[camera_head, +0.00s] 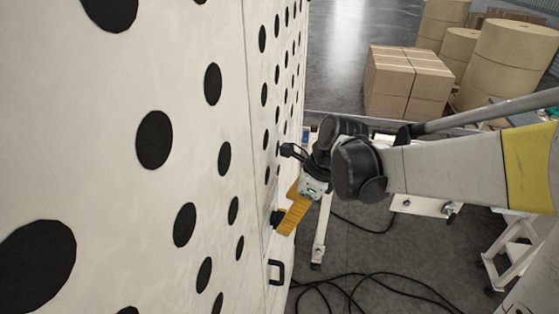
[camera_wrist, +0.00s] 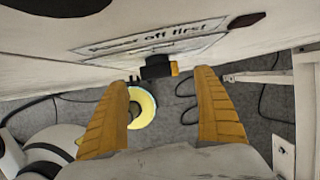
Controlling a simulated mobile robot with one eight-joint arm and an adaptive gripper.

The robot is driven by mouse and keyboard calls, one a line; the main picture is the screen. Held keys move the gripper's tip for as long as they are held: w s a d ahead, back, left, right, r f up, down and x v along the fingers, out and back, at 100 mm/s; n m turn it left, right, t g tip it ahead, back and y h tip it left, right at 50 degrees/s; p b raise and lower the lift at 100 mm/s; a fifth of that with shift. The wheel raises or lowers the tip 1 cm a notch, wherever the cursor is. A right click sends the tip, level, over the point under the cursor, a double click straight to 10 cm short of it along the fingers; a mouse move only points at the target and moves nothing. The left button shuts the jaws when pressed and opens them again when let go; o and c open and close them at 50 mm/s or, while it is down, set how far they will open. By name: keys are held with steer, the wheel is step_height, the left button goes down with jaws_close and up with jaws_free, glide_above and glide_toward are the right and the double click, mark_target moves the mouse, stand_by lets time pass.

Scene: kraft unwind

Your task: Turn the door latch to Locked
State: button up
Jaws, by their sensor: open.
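The door latch is a small black block with a yellow-orange tip (camera_wrist: 156,68) on the pale door panel, just below a printed label in the wrist view. In the head view its dark body (camera_head: 276,219) shows at the panel, by my yellow fingers. My gripper (camera_wrist: 162,79) is open, with one ribbed yellow finger on each side of the latch in the picture. In the head view my gripper (camera_head: 286,214) is close to the panel. I cannot tell whether the fingers touch the latch. The Locked mark is not readable.
The white panel (camera_head: 110,200) with black dots fills the left. A black handle (camera_head: 276,272) sits below the latch. Black cables (camera_head: 350,286) lie on the floor. Boxes (camera_head: 405,85) and large paper rolls (camera_head: 505,65) stand farther back.

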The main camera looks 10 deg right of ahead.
mark_target(278, 219)
steer(key=shift+x, duration=1.65)
steer(key=c, duration=1.2)
steer(key=shift+s+a+n+t+h+b, duration=0.1)
steer(key=shift+s+n+t+h+b, duration=0.1)
steer(key=shift+t, duration=0.4)
steer(key=shift+s+a+n+t+h+b, duration=0.1)
steer(key=shift+t+h, duration=0.1)
steer(key=shift+t, duration=0.4)
steer(key=shift+c, duration=0.2)
steer(key=shift+t, duration=0.5)
steer(key=shift+c, duration=0.2)
steer(key=shift+o, duration=0.2)
steer(key=shift+w+d+t+h+b, duration=0.15)
steer(key=shift+t+h+b, duration=0.15)
steer(key=shift+t, duration=0.1)
steer(key=shift+c, duration=0.2)
